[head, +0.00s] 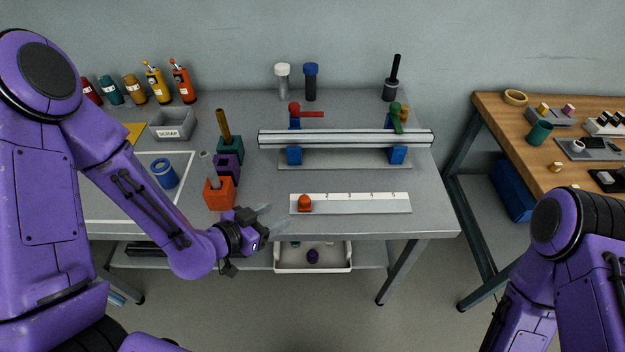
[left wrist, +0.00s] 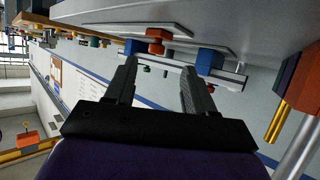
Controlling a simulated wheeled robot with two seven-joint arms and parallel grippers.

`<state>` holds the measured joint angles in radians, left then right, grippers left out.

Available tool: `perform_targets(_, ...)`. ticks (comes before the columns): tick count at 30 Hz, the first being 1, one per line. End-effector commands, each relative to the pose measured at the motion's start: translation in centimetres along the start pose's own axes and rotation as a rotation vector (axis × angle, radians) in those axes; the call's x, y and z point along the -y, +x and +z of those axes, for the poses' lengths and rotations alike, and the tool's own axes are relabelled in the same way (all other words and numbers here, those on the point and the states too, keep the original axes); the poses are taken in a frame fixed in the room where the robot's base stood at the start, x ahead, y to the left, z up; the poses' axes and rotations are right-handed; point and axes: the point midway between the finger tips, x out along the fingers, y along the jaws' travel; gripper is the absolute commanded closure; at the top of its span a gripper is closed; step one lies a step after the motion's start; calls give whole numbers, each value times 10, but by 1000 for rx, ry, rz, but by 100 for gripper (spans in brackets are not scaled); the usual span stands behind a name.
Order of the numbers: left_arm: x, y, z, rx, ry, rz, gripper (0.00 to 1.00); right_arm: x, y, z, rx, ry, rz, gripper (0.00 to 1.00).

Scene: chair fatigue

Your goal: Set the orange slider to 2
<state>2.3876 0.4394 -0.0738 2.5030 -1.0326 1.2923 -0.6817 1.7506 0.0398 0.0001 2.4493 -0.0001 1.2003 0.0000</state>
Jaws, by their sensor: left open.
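The orange slider (head: 305,203) sits near the left end of a pale scale strip (head: 365,204) at the front of the grey table. The strip has several small tick marks; any numbers are too small to read. My left gripper (head: 275,218) is open and empty, just left of the strip near the table's front edge, apart from the slider. In the left wrist view, which is turned over, the slider (left wrist: 157,45) shows beyond the gap between the open fingers (left wrist: 160,82). My right gripper is out of view.
Left of the strip stand an orange block (head: 219,194), a purple block (head: 228,166) and a teal block (head: 231,150) with rods. Behind the strip is a rail (head: 345,139) on blue supports. The tabletop right of the strip is clear.

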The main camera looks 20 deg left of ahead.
Motion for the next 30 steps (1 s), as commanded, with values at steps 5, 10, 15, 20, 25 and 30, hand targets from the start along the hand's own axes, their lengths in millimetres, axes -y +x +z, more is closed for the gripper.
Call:
perform_targets(5, -3, 11, -6, -38, 43, 25, 46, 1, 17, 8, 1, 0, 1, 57)
perform_targets(10, -4, 30, -2, -38, 44, 25, 46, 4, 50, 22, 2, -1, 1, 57)
perform_targets(15, -5, 62, -9, -31, 38, 24, 46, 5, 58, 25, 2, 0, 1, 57)
perform_targets(20, -5, 89, -13, -30, 37, 24, 46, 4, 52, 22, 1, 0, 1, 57)
perform_targets(25, -6, 104, -13, -30, 35, 23, 46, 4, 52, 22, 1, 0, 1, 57)
perform_targets(30, -5, 106, -13, -32, 35, 22, 46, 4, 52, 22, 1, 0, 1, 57)
